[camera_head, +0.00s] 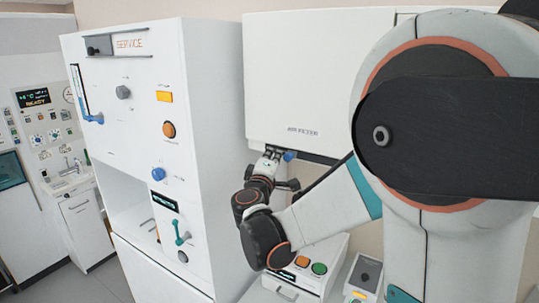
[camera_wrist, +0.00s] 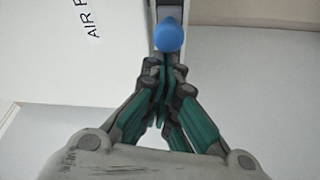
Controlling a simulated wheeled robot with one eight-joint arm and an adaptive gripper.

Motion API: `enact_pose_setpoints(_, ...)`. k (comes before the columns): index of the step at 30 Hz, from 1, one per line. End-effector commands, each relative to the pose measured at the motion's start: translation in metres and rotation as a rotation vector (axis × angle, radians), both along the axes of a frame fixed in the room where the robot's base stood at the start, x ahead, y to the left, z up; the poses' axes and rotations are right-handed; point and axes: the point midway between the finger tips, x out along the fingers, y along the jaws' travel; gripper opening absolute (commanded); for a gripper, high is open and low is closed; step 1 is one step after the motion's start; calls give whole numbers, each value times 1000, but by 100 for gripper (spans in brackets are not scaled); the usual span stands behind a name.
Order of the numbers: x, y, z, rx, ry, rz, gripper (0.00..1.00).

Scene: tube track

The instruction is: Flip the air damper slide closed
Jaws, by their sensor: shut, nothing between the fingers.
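The air damper slide shows as a blue knob (camera_wrist: 169,36) on a dark, narrow track in the wrist view. In the head view the blue knob (camera_head: 289,155) is at the lower edge of the white air filter box (camera_head: 310,85). My gripper (camera_wrist: 165,65) is shut and empty, its fingertips just below the knob in the wrist view. Whether they touch the knob cannot be told. In the head view my gripper (camera_head: 272,153) is close beside the knob, on its left. Most of the track is hidden in the head view.
A tall white service cabinet (camera_head: 135,120) with knobs and buttons stands left of my gripper. Below my arm is a control box with orange and green buttons (camera_head: 319,268). A grey box (camera_head: 366,273) stands to its right. A sink counter (camera_head: 72,183) is far left.

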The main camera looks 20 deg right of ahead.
Motion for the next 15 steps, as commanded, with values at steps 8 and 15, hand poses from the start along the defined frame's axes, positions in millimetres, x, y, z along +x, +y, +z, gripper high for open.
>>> enact_pose_setpoints(8,-5,-4,0,0,0,-2,0)
enact_pose_setpoints(15,-47,-32,-1,-1,0,-4,0)
